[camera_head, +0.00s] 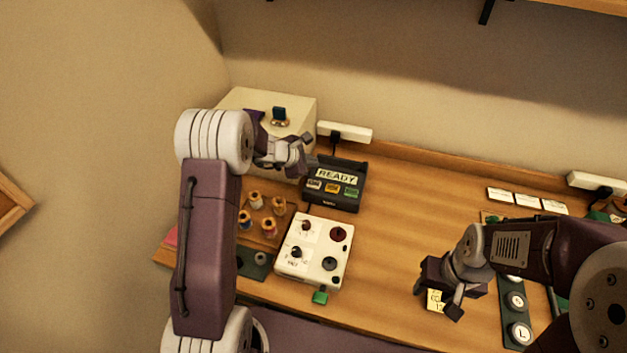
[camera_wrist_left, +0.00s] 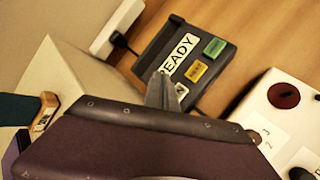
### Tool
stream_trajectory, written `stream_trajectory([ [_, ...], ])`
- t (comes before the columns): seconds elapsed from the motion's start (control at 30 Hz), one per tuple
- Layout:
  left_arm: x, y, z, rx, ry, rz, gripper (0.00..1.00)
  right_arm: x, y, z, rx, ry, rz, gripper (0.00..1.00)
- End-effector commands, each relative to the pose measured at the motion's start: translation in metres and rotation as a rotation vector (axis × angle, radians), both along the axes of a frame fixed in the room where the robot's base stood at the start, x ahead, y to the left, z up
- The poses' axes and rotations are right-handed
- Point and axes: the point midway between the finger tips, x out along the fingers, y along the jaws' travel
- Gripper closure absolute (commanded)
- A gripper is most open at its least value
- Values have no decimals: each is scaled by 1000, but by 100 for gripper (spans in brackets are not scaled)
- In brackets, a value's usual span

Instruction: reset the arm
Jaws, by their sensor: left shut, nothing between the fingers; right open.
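My left gripper (camera_head: 306,157) is shut and empty. In the head view it hangs over the table's back left, in front of the cream box (camera_head: 245,99) and close to the black device with the READY label (camera_head: 348,196). In the left wrist view the shut fingertips (camera_wrist_left: 163,80) overlap part of that device (camera_wrist_left: 222,62); I cannot tell whether they touch it. My right gripper (camera_head: 438,302) is open and empty at the right front of the table, over or beside a small yellow card. The right arm comes in from the right edge.
White cards (camera_head: 527,201) and green strips with round badges lie at the right. The table's middle (camera_head: 395,235) is clear. A wall closes the back.

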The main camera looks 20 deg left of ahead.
Motion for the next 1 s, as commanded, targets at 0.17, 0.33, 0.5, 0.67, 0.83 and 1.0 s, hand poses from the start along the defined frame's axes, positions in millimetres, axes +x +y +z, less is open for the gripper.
stream_trajectory([
  [0.17,0,0,-1,0,0,0,100,0,0,-1,0,0,0,52],
  [0.33,1,-6,3,1,-9,-10,100,0,0,-1,0,0,0,52],
  [0.5,-15,-44,62,62,-98,-132,100,0,0,-5,0,0,0,52],
  [0.67,-119,-75,58,368,-68,-569,100,0,0,-8,0,0,0,52],
  [0.83,-236,-55,23,723,-2,-1121,100,0,0,-9,0,0,0,52],
  [1.0,-308,-15,-8,921,80,-1557,100,0,0,-9,0,0,0,52],
])
